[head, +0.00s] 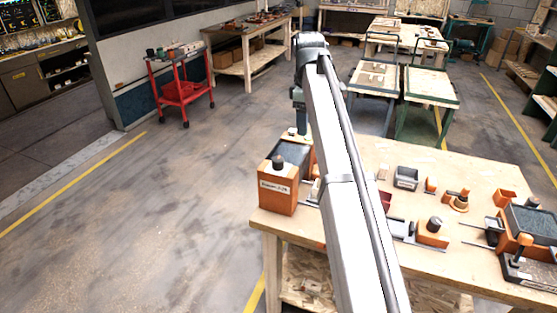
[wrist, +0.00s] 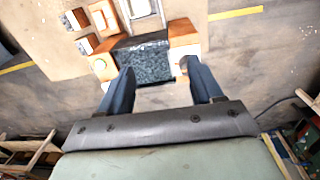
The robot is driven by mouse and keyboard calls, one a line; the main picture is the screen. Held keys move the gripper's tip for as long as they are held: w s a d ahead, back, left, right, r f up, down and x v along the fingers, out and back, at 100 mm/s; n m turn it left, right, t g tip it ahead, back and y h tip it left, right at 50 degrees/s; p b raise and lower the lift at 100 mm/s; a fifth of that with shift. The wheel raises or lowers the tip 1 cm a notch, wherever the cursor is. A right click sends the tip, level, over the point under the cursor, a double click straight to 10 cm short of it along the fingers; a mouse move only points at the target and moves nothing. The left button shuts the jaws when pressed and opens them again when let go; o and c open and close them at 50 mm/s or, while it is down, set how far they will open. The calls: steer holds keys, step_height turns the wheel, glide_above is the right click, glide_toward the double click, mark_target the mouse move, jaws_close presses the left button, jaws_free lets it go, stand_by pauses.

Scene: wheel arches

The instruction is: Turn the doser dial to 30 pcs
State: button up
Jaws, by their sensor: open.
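An orange box unit with a dark speckled panel or bin (head: 292,152) stands at the left corner of the wooden table. Its orange front block (head: 277,194) bears a white label too small to read surely, and a dark knob (head: 279,161) stands on top. In the wrist view the dark bin (wrist: 142,58) lies between two orange blocks. A grey knob (wrist: 184,65) is beside my right fingertip; a pale round part with green (wrist: 100,65) is on the left block. I cannot read any dial setting. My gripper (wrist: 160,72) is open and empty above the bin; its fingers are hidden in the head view.
The wooden table (head: 470,172) holds several small bins and orange blocks to the right of my arm. Another unit with an orange lever (head: 524,240) stands at the right edge. A red cart (head: 181,88) stands on the floor at back left.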

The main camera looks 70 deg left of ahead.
steer(key=n, duration=0.2)
glide_toward(278, 159)
steer(key=shift+g, duration=0.3)
steer(key=f, duration=1)
steer(key=shift+w+a+f, duration=0.15)
steer(key=shift+w, duration=0.1)
steer(key=c, duration=1.1)
steer(key=shift+o, duration=0.2)
steer(key=shift+m, duration=0.4)
steer(key=m, duration=0.5)
steer(key=shift+m, duration=0.3)
steer(key=m, duration=0.5)
steer(key=shift+m, duration=0.3)
